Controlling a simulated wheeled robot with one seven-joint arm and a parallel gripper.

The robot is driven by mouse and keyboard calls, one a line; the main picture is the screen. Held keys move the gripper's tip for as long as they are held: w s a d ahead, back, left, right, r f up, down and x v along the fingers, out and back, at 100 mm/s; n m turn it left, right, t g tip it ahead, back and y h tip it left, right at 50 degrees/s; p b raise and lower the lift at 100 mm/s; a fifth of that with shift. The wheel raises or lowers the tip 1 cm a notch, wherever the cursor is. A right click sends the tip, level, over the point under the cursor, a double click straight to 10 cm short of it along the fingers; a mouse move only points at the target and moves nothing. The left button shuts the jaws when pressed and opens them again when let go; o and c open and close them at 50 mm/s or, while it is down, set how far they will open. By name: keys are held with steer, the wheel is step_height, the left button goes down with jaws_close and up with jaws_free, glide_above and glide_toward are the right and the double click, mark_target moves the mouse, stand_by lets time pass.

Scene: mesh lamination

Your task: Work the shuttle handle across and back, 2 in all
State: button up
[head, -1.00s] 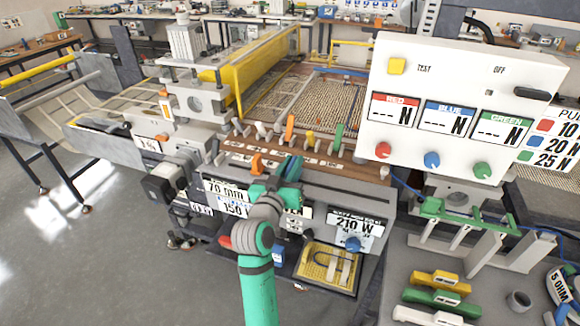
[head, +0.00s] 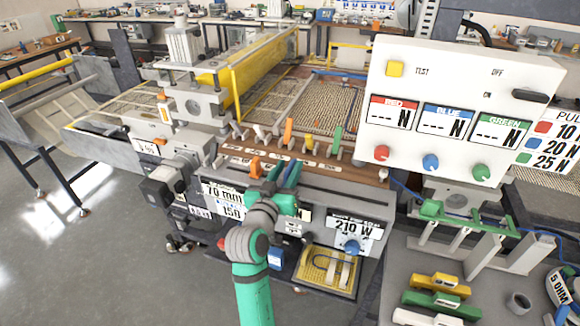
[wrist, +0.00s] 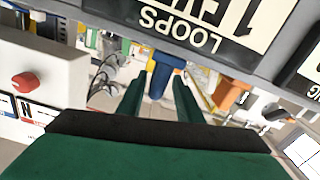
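My gripper (head: 287,175) is at the front of the bench machine, near a blue handle (head: 292,176). In the wrist view, my two green fingers (wrist: 161,88) stand on either side of the blue handle (wrist: 161,72). I cannot tell whether they press on it or leave a small gap. An orange handle (head: 256,168) stands to the left of my gripper in the head view, and an orange piece also shows right of the fingers in the wrist view (wrist: 233,88). None of the labels I can read names the shuttle.
A row of coloured levers (head: 289,132) stands on the wooden rail behind my gripper. The white readout panel (head: 460,105) rises at the right. A panel labelled LOOPS (wrist: 185,28) is close above my fingers. Coloured pieces (head: 437,281) lie on the right-hand bench. Floor at left is clear.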

steer(key=v, duration=0.9)
steer(key=shift+s, duration=0.4)
